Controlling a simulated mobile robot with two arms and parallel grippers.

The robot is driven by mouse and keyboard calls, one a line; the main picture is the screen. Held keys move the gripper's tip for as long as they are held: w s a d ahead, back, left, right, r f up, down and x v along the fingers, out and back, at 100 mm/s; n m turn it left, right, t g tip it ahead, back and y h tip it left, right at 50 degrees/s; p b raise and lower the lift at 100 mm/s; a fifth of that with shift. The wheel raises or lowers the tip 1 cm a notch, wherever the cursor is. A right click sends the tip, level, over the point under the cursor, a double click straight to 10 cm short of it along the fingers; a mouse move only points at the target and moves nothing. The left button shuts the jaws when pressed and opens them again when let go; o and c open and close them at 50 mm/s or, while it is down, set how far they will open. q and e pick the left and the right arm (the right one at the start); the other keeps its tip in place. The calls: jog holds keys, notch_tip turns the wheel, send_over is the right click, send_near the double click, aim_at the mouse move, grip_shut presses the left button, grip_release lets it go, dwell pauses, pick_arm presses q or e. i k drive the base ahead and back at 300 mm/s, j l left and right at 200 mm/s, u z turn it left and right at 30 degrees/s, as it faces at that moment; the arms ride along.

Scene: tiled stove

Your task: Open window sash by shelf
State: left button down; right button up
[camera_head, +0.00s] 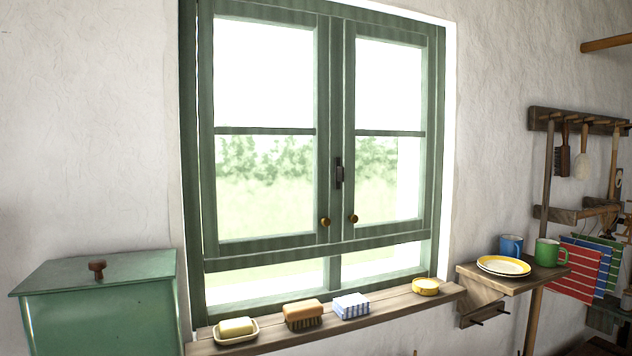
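A green wooden window fills the middle of the head view. Its right sash (391,135), on the side of the small wall shelf (540,281), has a brass knob (353,218) low on its inner edge. The left sash (265,130) has a similar knob (325,221). Both sashes look shut against the frame. A dark latch (339,173) sits where they meet. The wall shelf stands right of the window and holds yellow-rimmed plates, a blue mug (511,246) and a green mug (547,252). Neither of my grippers is in view.
The wooden sill (390,305) below the window holds a soap dish (235,331), a brush (303,314), a folded cloth (351,306) and a yellow dish (425,287). A green lidded box (100,300) stands left. Striped towels (580,272) hang at right.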

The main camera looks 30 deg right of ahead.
aim_at(353, 30)
jog(key=z, duration=1.25)
